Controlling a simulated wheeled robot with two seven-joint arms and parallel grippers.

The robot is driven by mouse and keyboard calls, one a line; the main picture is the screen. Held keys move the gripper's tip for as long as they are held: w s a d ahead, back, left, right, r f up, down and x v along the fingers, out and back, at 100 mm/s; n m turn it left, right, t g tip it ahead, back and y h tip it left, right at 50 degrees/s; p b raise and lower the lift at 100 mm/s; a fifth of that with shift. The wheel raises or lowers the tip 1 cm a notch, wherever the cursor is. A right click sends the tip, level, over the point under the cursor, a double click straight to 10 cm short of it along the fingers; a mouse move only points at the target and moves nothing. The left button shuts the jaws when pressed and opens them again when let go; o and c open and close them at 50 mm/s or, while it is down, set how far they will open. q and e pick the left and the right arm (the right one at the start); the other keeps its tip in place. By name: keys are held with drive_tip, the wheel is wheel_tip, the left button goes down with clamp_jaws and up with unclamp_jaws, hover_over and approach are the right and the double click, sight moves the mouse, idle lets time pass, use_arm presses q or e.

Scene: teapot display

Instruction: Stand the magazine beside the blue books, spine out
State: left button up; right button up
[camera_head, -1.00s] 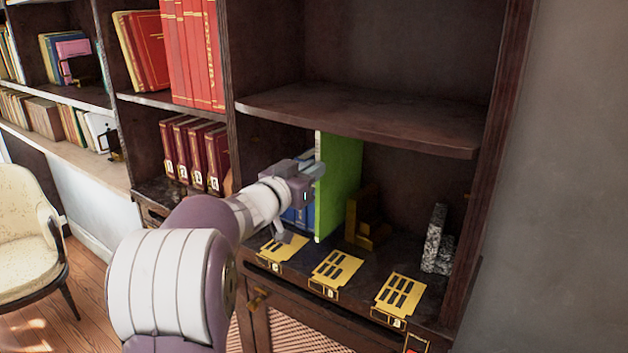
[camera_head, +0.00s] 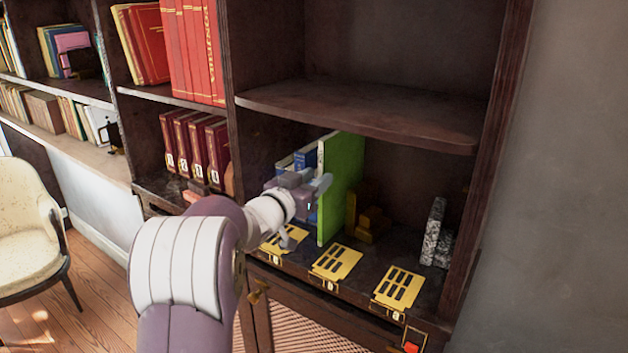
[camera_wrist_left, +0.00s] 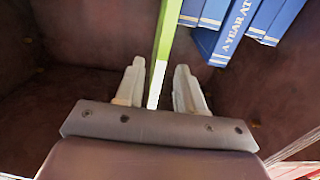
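The green magazine (camera_head: 342,185) stands upright on the lower shelf, its narrow pale edge facing out. The blue books (camera_head: 304,158) are just left of it, partly hidden by my left gripper (camera_head: 316,186). In the left wrist view, the magazine (camera_wrist_left: 160,50) passes between the two fingers of my left gripper (camera_wrist_left: 158,88), which are apart with a gap to it on both sides. The blue books (camera_wrist_left: 234,30) are at upper right there, with a narrow space between them and the magazine. My right gripper is not in view.
Yellow bookends (camera_head: 371,224) stand right of the magazine, and a speckled stone bookend (camera_head: 435,235) is further right. Several yellow label plates (camera_head: 336,262) lie along the shelf front. The upper shelf board (camera_head: 370,118) is overhead. Red binders (camera_head: 195,150) fill the bay to the left.

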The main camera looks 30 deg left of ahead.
use_arm(q)
drive_tip(key=shift+s, duration=0.2)
drive_tip(key=s+b, duration=0.4)
drive_tip(key=s, duration=0.7)
drive_tip(key=s+d+f+n+g+y, duration=0.15)
drive_tip(key=d+f+g, duration=0.3)
drive_tip(key=f, duration=0.55)
drive_tip(key=s+d+f+n+g+y, duration=0.1)
drive_tip(key=s+d+f+g, duration=0.3)
drive_tip(key=f, duration=0.6)
drive_tip(key=s+d+f+m+g+h, duration=0.1)
drive_tip(key=s+d+f+m+g, duration=0.1)
drive_tip(key=s+d+f+g, duration=0.6)
drive_tip(key=s, duration=0.3)
drive_tip(key=shift+d, duration=0.2)
